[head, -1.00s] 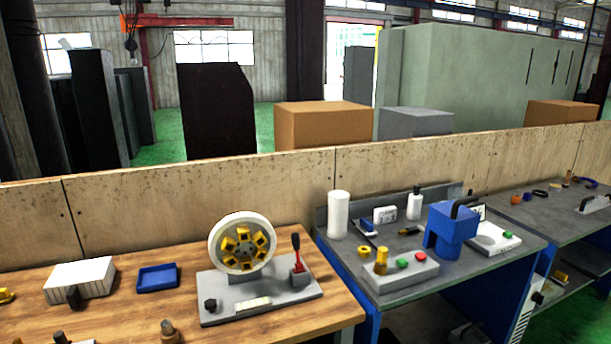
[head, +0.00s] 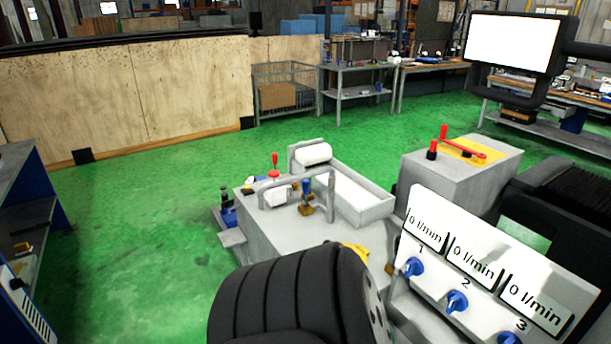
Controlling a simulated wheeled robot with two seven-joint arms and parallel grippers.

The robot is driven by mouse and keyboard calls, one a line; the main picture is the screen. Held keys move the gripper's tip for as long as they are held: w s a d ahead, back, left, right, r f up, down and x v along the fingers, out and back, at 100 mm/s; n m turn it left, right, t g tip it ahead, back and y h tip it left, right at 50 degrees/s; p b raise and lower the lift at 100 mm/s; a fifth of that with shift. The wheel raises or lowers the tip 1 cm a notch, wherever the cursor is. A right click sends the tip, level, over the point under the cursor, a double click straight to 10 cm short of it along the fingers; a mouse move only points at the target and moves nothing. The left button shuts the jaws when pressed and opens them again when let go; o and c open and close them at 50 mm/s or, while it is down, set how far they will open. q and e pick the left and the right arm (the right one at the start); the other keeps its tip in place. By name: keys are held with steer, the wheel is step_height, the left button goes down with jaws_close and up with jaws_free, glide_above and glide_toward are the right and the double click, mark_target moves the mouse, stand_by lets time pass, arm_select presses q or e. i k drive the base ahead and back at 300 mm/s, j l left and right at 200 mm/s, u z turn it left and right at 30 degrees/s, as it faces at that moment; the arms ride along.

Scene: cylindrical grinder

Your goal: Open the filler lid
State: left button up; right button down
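I cannot make out for certain which part is the filler lid. A grey tank unit (head: 265,235) stands in the middle of the head view, with an open tray (head: 365,208) and a white roll (head: 313,153) at its back. On it are a bent grey pipe (head: 325,188), a red-topped fitting (head: 274,174) and a blue-handled valve (head: 306,192). To its right, a grey box (head: 440,178) has a yellow top plate with a red lever (head: 465,148) lying across it. Neither of my grippers is in view.
A black ribbed body (head: 275,300) fills the bottom middle and hides part of the tank unit. A flow panel (head: 480,265) with blue knobs stands at the lower right, below a screen (head: 513,45). Green floor (head: 140,230) is clear at left.

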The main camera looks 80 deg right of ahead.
mark_target(363, 253)
steer(key=z, duration=3)
